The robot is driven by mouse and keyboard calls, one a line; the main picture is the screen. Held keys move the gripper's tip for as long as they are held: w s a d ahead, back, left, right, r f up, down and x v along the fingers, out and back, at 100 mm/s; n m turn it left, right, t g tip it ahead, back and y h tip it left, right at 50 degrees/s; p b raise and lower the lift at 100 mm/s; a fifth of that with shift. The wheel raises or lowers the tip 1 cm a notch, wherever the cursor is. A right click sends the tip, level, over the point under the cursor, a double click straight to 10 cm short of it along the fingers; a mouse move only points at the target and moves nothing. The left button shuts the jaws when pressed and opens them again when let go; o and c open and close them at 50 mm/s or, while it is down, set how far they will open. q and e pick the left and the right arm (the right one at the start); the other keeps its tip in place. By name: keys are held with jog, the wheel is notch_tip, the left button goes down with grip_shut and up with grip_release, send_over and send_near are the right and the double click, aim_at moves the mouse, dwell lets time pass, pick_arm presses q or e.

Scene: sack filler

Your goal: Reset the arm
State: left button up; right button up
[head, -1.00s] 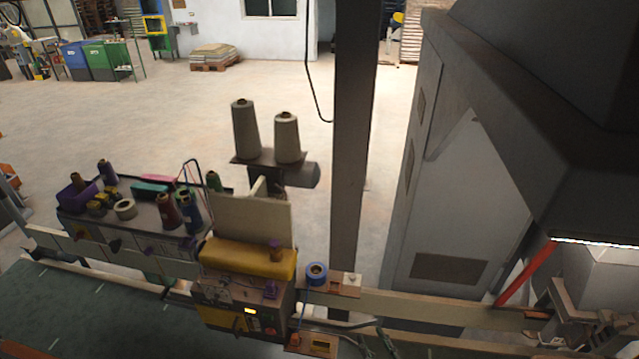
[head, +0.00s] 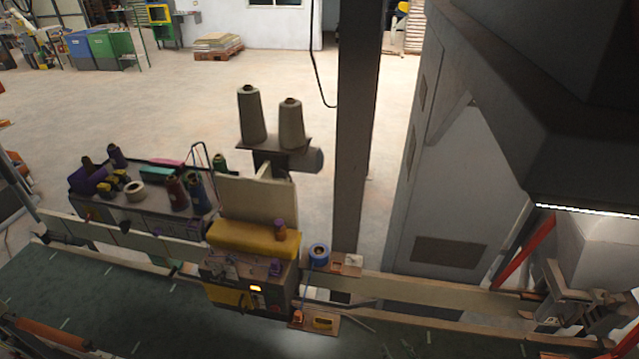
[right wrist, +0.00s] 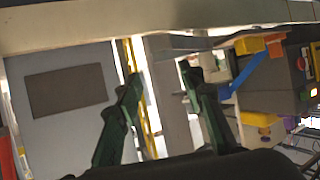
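My right gripper (right wrist: 160,73) shows in the right wrist view as two dark green fingers. They are spread well apart, with nothing held between them. The beam and the grey cabinet lie beyond the fingers. In the head view I cannot make out the right gripper clearly. My left gripper is not in view.
A control box (head: 247,285) with a yellow top stands at the rail (head: 420,293), with a blue tape roll (head: 319,254) beside it. A post (head: 356,150) and a large grey cabinet (head: 450,200) stand right. A cart (head: 150,213) with thread cones is left. Open floor (head: 180,110) lies behind.

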jog(key=s+d+f+m+g+h, duration=0.1)
jog(key=s+d+f+g+h, duration=0.2)
jog(key=s+d, duration=0.5)
jog(key=s+d+f+m+g+h, duration=0.15)
jog(key=s+d+g, duration=0.4)
jog(key=s, duration=0.55)
notch_tip(320, 180, down, 37)
jog(key=s+a+g+y+b, duration=0.1)
jog(key=s+a+g+b, duration=0.1)
jog(key=b, duration=0.4)
jog(key=s+f+n+b, duration=0.1)
jog(key=s+f+b, duration=0.3)
jog(key=s+f, duration=1.5)
notch_tip(320, 180, down, 3)
jog(key=shift+s+f+g+b, duration=0.1)
jog(key=shift+s+g+b, duration=0.1)
jog(key=shift+g+b, duration=0.2)
jog(key=shift+a+y, duration=0.1)
jog(key=shift+y, duration=0.15)
